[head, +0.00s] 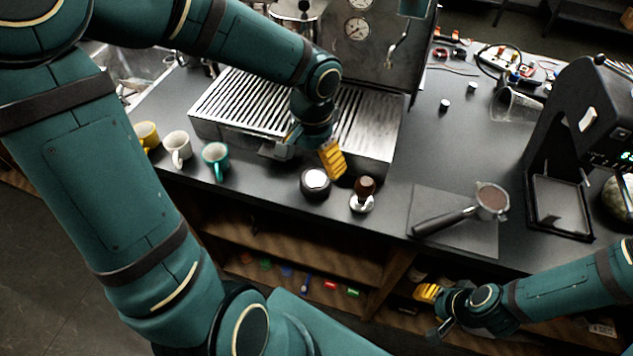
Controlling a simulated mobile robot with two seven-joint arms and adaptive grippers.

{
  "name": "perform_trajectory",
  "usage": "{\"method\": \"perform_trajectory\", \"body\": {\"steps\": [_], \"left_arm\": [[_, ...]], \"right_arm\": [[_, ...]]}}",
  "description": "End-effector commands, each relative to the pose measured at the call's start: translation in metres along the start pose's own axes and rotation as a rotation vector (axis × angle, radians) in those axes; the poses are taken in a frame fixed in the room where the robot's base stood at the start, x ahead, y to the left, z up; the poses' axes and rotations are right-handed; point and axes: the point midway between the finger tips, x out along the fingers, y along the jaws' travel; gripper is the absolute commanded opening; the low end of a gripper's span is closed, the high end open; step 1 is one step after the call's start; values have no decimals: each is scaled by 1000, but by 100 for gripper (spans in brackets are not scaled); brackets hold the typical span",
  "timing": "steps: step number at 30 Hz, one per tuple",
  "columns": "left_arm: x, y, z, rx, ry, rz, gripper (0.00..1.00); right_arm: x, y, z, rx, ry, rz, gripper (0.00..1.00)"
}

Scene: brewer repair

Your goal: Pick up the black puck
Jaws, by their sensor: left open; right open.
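The black puck (315,184), a short round black piece with a bright silver top, stands on the dark counter (260,182) in front of the espresso machine's drip tray. My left gripper (304,161) is open and empty, just above and behind the puck near the tray's front edge. Its yellow-padded finger is close to the puck in the picture; I cannot tell the exact height gap. My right gripper (431,312) is open and empty, low in front of the counter at the lower right, well away from the puck.
A tamper (363,195) with a brown knob stands close right of the puck. A portafilter (465,212) lies on a dark mat (425,200). Yellow, white and teal cups (215,159) stand left. The drip tray (240,105) is behind; a grinder (575,140) is at right.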

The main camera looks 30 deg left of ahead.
Motion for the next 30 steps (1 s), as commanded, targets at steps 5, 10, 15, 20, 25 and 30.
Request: {"method": "perform_trajectory", "body": {"steps": [5, 10, 15, 20, 25, 30], "left_arm": [[26, 0, 0, 0, -2, 1, 91], [35, 1, 0, 0, 0, 1, 91], [59, 3, 1, 1, -2, 3, 91], [79, 4, 1, 1, -1, 1, 91], [83, 3, 1, -1, 1, 0, 91], [83, 3, 1, -1, 1, 0, 89]], "right_arm": [[7, 3, 3, -2, -6, -1, 47], [9, 3, 4, -3, -8, -1, 47], [18, 6, 6, -4, -14, -1, 47], [24, 9, 6, -5, -12, -1, 47], [25, 9, 6, -5, -11, -1, 47], [24, 9, 6, -5, -10, -1, 47]]}}
